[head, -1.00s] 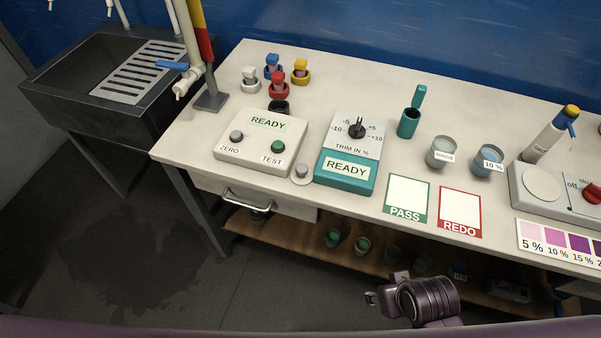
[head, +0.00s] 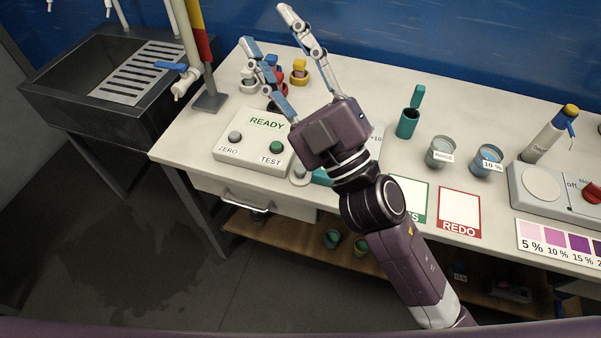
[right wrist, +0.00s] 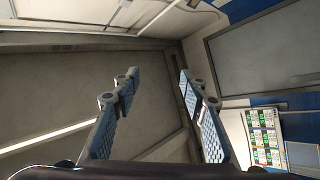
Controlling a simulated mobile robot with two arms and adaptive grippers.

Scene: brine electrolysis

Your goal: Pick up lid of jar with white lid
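The jar with the white lid (head: 247,82) stands at the back left of the bench in the head view, in a group of small jars with coloured lids. A finger of my right gripper partly covers it and its lid in that view. My right gripper (head: 264,25) is open, its two fingers spread and pointing up and to the left over the bench. In the right wrist view the fingers (right wrist: 158,75) are apart with nothing between them. My left gripper is not in view.
A post (head: 210,98) stands left of the jars. The READY box (head: 250,145) is in front. A teal holder (head: 407,122) and two cups stand to the right.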

